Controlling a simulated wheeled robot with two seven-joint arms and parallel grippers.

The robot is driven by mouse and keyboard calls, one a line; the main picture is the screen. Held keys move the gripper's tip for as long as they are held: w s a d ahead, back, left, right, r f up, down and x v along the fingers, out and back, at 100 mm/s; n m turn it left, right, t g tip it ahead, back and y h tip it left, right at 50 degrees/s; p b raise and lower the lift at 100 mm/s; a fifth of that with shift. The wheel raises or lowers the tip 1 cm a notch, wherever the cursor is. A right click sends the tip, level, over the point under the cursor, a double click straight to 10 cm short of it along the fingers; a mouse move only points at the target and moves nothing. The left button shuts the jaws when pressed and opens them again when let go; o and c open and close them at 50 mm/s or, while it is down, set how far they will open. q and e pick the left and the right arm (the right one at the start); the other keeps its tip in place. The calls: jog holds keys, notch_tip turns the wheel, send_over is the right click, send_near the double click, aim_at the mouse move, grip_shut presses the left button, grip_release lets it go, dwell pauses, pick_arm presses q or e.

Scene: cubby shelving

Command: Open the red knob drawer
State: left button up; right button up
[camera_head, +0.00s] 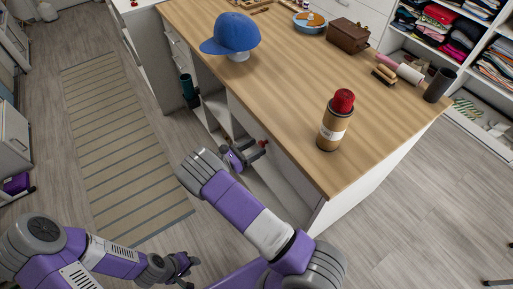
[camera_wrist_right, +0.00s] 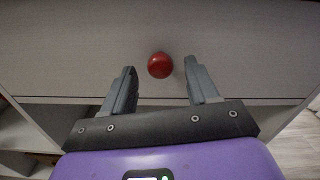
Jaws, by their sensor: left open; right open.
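The red knob (camera_wrist_right: 160,65) sits on a pale grey drawer front (camera_wrist_right: 80,55) in the right wrist view. It lies between and just beyond the open fingertips of my right gripper (camera_wrist_right: 160,75), with a gap on both sides. In the head view the red knob (camera_head: 263,143) shows small at the side of the wood-topped island, right at the tips of my right gripper (camera_head: 255,151). The drawer looks shut. My left gripper (camera_head: 188,270) is open and empty, low over the floor at the bottom, away from the island.
The island's wooden top (camera_head: 290,95) overhangs the drawer side. A brown canister with a red top (camera_head: 330,130) stands near its edge, and a blue cap (camera_head: 231,34) further back. Open cubbies sit left of the drawer. The floor by the striped rug (camera_head: 125,150) is clear.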

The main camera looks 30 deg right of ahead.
jog(key=shift+d, duration=0.7)
grip_shut()
